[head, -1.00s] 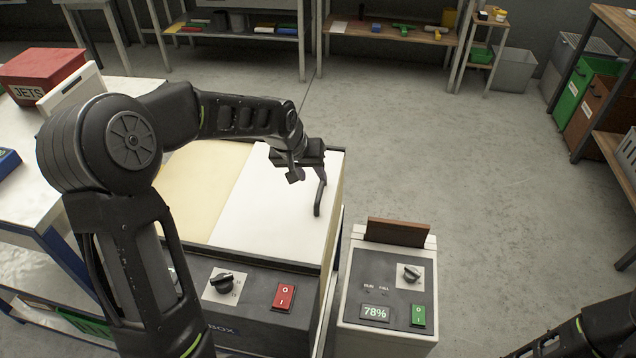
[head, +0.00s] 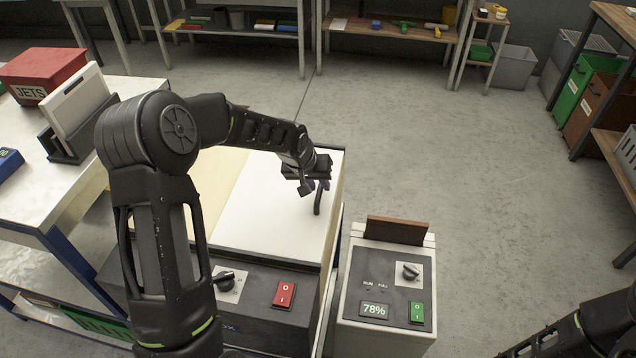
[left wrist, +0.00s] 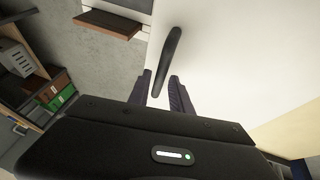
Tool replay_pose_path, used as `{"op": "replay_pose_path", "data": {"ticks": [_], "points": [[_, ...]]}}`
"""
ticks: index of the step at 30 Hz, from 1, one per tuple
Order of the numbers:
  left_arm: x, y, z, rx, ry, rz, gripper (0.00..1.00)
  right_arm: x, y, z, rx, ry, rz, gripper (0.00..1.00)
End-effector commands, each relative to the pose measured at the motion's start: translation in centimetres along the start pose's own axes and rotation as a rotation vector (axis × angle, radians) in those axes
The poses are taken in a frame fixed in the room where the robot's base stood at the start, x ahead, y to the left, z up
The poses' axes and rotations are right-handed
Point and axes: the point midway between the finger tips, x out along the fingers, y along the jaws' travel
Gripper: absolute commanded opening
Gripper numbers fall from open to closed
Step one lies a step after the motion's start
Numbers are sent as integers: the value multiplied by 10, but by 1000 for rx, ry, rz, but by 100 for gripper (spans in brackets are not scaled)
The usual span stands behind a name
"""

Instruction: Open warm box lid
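The warm box (head: 255,305) stands in front of me, with a dark control panel, a knob and a red switch. Its white lid (head: 265,215) lies flat and looks closed. A dark curved handle (head: 318,200) stands up near the lid's right edge. My left gripper (head: 312,187) is just above and beside the handle. In the left wrist view the fingers (left wrist: 160,76) are apart, with the handle (left wrist: 170,58) just beyond the fingertips, about in line with the gap. I cannot tell whether they touch it. My right arm shows at the lower right; its gripper is out of view.
A pale unit (head: 388,280) with a 78% display and a brown block (head: 397,231) stands right of the box. A white table (head: 40,200) with a red JETS bin (head: 40,72) is at left.

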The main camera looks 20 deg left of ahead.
Motion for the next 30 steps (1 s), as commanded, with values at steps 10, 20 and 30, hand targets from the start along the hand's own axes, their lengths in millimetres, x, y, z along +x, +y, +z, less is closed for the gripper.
{"op": "replay_pose_path", "data": {"ticks": [10,20,30], "points": [[0,0,0,0,0,0,0,0,0,0,0,0,0,0],[0,0,0,0,0,0,0,0,0,0,0,0,0,0],[0,0,0,0,0,0,0,0,0,0,0,0,0,0]]}}
